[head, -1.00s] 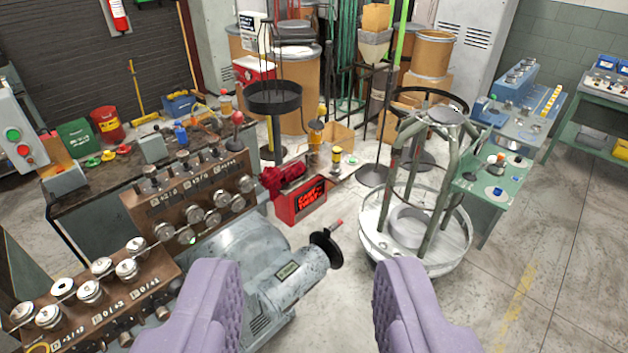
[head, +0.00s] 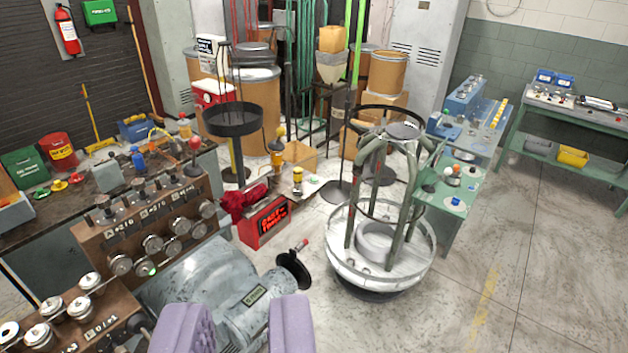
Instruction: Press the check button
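My gripper (head: 242,312) shows as two purple padded fingers at the bottom edge, apart with a gap between them and nothing held. It appears in front of the grey spring-coiler machine (head: 205,275). I cannot tell which control is the check button; no label for it is readable. A green side table (head: 436,206) at right carries small round pieces, including an orange-topped one (head: 456,169) and a white disc with a blue centre (head: 455,201). A red box with a lit display (head: 263,222) stands behind the machine. My gripper is well short of both.
Brown panels with metal knobs (head: 150,205) flank the machine at left. A round white-based stand with upright posts (head: 425,262) is right of centre. A workbench (head: 560,112) stands at far right. The floor (head: 500,270) at lower right is clear.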

